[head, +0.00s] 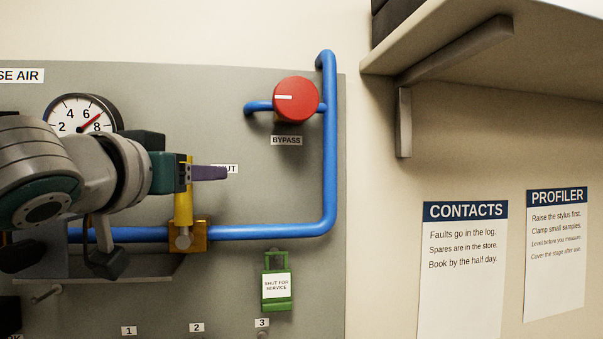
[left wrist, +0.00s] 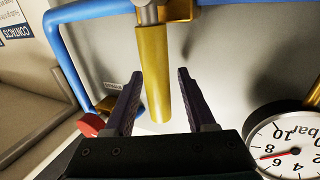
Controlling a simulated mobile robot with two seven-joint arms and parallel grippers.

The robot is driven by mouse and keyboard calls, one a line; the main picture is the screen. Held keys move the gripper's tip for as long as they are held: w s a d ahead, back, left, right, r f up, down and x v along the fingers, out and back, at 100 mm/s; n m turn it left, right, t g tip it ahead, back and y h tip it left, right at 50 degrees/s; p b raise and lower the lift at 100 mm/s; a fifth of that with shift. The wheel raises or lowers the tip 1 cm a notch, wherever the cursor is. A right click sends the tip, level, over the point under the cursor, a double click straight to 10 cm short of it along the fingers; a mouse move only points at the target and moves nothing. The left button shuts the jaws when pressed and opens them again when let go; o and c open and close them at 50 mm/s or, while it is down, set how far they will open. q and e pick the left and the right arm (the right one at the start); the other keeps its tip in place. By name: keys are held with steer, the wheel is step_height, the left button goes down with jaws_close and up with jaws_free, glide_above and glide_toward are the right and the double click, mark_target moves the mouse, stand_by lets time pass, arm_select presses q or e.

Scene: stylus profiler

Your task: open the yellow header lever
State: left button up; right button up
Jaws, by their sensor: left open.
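The yellow header lever (head: 183,208) stands upright from a brass valve body (head: 188,237) on the horizontal blue pipe, square to the pipe. In the left wrist view the lever (left wrist: 155,80) lies between the two open fingers of my left gripper (left wrist: 160,74), with a gap visible on each side. My right gripper is not in view.
A red bypass knob (head: 296,98) sits above right on the blue pipe (head: 330,150). A pressure gauge (head: 82,115) is partly behind my left arm. A green service tag (head: 276,284) hangs below right of the valve. A shelf (head: 500,60) juts out at upper right.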

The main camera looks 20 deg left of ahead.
arm_select(q)
steer(key=shift+w, duration=0.25)
jaws_close()
stand_by(0.3)
stand_by(0.9)
